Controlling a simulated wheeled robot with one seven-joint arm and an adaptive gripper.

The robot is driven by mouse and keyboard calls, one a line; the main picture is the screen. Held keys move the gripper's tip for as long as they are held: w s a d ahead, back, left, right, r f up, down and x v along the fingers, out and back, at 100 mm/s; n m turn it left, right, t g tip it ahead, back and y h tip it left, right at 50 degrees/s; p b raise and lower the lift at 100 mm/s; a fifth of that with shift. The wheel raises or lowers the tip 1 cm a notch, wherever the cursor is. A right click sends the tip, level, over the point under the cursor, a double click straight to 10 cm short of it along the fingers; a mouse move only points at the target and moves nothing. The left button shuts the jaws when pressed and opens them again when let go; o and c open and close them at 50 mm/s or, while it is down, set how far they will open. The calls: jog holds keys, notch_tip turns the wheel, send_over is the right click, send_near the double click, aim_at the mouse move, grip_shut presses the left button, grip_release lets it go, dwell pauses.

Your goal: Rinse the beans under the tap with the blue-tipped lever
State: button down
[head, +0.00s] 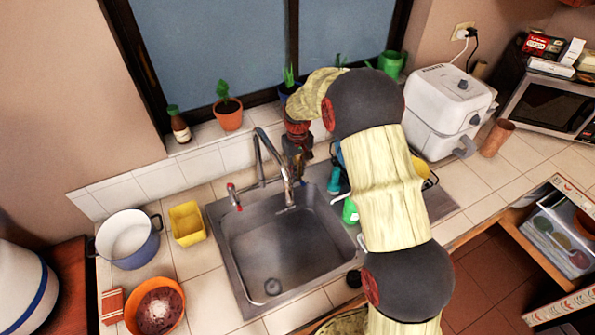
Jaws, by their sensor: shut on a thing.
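The beans are a dark red mass (158,310) in an orange bowl (134,322) on the counter at the lower left. The steel tap (262,150) arches over the sink (270,245), with its red-tipped lever (235,196) on the left. My gripper (293,172) is at the right side of the tap, reaching down from the back. It is shut there on what I take to be the blue-tipped lever; the blue tip is hidden behind the gripper. I see no water from the spout, and the basin looks empty.
A blue-white pot (129,242) and yellow container (186,223) stand left of the sink. Bottles (333,180) stand to its right, partly behind my arm. A white appliance (440,115) stands at right.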

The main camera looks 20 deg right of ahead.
jog(key=shift+d, duration=0.1)
jog(key=shift+w+d+n, duration=0.15)
jog(key=shift+d+n, duration=0.15)
jog(key=shift+n, duration=0.4)
jog(key=shift+w+d+n, duration=0.1)
jog(key=shift+d+n, duration=0.2)
jog(key=shift+n, duration=0.4)
jog(key=c, duration=1.9)
grip_release()
jog(key=shift+r, duration=0.1)
notch_tip(320, 180, up, 12)
jog(key=shift+f, duration=0.1)
jog(key=shift+o, duration=0.5)
